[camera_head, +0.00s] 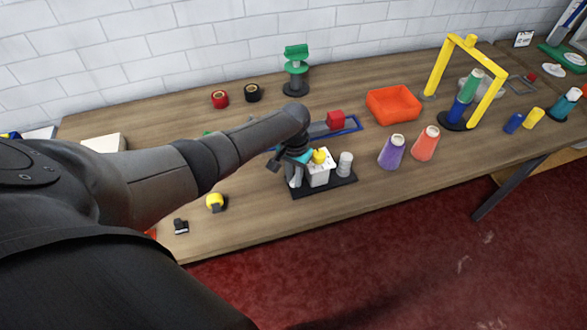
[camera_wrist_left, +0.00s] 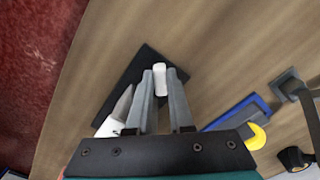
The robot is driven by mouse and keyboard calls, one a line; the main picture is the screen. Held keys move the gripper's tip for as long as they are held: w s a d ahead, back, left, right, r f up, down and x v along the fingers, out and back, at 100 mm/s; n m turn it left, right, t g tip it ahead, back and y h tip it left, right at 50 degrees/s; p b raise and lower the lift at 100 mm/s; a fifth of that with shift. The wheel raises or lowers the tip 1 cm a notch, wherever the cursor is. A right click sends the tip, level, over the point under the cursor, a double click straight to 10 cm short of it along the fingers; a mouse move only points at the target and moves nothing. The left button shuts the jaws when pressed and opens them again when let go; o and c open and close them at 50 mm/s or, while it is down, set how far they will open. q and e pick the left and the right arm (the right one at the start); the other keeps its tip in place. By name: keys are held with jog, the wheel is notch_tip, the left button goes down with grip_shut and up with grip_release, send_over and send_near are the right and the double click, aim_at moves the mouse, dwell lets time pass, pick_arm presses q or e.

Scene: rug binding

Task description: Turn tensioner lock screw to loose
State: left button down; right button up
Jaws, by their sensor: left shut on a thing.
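The tensioner, a white block (camera_head: 318,175) with a yellow knob (camera_head: 320,156) on top, stands on a black base plate (camera_head: 322,189) near the bench's front edge. A white cylinder (camera_head: 345,163) stands on the same plate to its right. It also shows just beyond my fingertips in the left wrist view (camera_wrist_left: 160,77). My left gripper (camera_head: 294,176) points down at the left side of the block. In the wrist view its two grey fingers (camera_wrist_left: 160,92) are close together. The lock screw between them is mostly hidden. My right gripper is out of view.
Purple (camera_head: 391,152) and orange (camera_head: 425,143) cones stand to the right, with an orange bin (camera_head: 394,103) behind. A yellow roll (camera_head: 215,203) lies at the front left.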

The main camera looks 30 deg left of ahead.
pick_arm(q)
jog(key=n+p, duration=0.1)
jog(key=n, duration=0.1)
jog(key=n+p, duration=0.1)
jog(key=shift+d+r+n, duration=0.1)
jog(key=shift+d+n, duration=0.1)
jog(key=shift+n, duration=0.2)
jog(key=shift+w+n+p, duration=0.1)
jog(key=shift+n+p, duration=0.6)
jog(key=shift+n, duration=1.3)
jog(key=c, duration=0.8)
grip_release()
